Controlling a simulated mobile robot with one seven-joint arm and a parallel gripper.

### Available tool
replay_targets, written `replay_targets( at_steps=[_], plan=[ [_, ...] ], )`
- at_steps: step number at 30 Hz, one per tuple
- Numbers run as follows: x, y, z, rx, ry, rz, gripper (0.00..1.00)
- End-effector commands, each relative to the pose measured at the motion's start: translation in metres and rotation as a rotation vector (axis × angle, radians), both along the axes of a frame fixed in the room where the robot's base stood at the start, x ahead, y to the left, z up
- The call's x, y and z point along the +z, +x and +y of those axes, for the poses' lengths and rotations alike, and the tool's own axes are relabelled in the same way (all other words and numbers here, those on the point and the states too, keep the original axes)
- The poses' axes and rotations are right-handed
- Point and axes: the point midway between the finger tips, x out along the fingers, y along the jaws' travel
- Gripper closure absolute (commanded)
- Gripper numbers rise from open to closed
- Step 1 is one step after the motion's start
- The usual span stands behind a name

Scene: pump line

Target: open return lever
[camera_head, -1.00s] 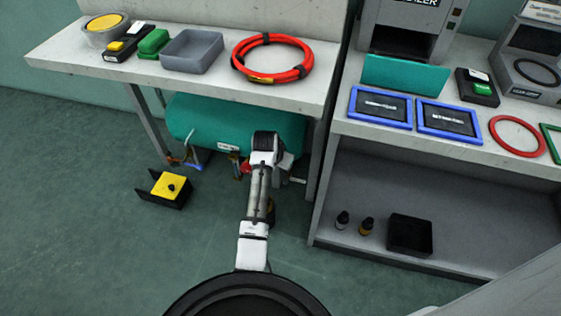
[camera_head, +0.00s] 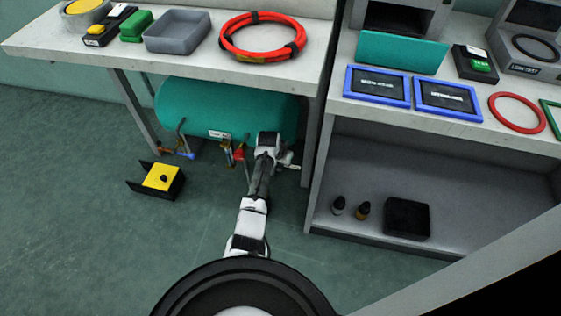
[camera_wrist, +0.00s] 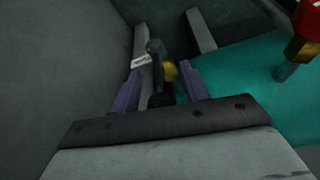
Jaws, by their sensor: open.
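A teal tank (camera_head: 228,108) lies under the left bench and also fills the right of the wrist view (camera_wrist: 245,80). My arm reaches to the tank's lower right end, where the wrist hides part of the fittings. In the wrist view my gripper (camera_wrist: 158,82) is open, with one purple-grey finger on each side of a dark upright lever (camera_wrist: 154,55). A yellow fitting (camera_wrist: 170,72) is beside the lever. A small white tag (camera_wrist: 141,62) is next to it; its text is unreadable. I cannot tell whether the fingers touch the lever.
A red-handled valve (camera_head: 240,153) hangs left of my wrist, and a blue-handled one (camera_head: 185,155) hangs farther left. The bench leg (camera_head: 308,150) stands close on the right. A black-and-yellow box (camera_head: 162,179) is on the floor. Open floor lies at the left front.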

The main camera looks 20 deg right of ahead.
Motion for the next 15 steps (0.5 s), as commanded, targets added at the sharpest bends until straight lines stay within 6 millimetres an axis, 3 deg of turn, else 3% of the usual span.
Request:
replay_targets(
  at_steps=[11,15],
  plan=[
    [-0.0051,0.0012,-0.0016,0.000,0.000,0.000,0.55],
    [-0.0050,0.0012,-0.0016,-0.001,0.000,0.000,0.72]
  ],
)
